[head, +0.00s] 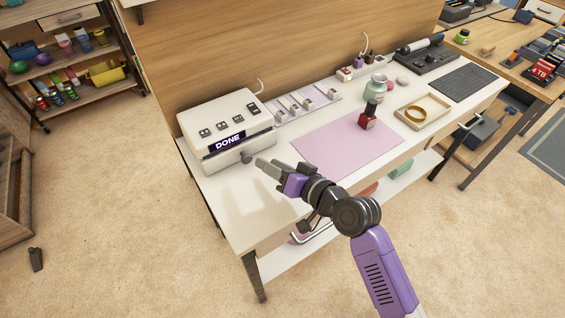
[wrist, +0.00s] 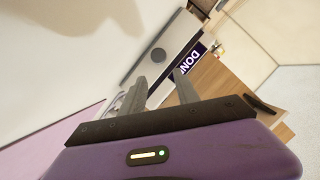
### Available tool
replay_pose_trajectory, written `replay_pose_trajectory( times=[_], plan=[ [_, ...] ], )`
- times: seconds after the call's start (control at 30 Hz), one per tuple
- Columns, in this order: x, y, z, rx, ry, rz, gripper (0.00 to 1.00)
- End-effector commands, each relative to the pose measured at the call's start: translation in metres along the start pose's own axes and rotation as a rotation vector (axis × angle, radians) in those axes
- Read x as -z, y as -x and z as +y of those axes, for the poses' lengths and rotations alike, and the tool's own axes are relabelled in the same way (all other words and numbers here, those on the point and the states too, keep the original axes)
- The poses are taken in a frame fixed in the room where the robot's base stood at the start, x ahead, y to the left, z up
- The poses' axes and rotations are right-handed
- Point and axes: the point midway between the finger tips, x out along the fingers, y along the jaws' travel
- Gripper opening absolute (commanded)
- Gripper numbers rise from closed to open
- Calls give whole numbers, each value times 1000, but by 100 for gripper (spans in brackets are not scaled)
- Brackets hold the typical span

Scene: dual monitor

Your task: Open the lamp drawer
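The lamp (head: 226,118) is a white box on the left end of the white desk, with several small buttons on top and a dark display reading "DONE". Its drawer front (head: 228,161) lies below the display and looks shut, with a round grey knob (head: 246,157). The wrist view shows the knob (wrist: 158,55) on the grey drawer front, beyond the fingertips. My gripper (head: 262,164) is just right of the knob and apart from it. In the wrist view my gripper (wrist: 160,82) has its two fingers apart, with nothing between them.
A pink mat (head: 330,145) lies right of my gripper with a dark red bottle (head: 368,116) on it. A light tray (head: 422,112) and a jar (head: 375,88) stand farther right. A wood panel rises behind the lamp. The desk in front of the lamp is clear.

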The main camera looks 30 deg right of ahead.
Motion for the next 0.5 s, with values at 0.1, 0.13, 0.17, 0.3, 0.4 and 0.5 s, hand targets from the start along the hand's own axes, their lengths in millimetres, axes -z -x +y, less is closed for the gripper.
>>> replay_pose_trajectory(
  times=[0.1,0.13,0.17,0.3,0.4,0.5],
  plan=[
    [-13,-1,-4,13,-18,-49,37],
    [-14,-2,-4,14,-18,-54,37],
    [-15,-3,-4,13,-18,-57,37],
    [-16,-19,-4,13,-16,-58,37],
    [-17,-35,-4,13,-17,-57,37],
    [-17,-50,-4,13,-16,-57,37]
  ],
)
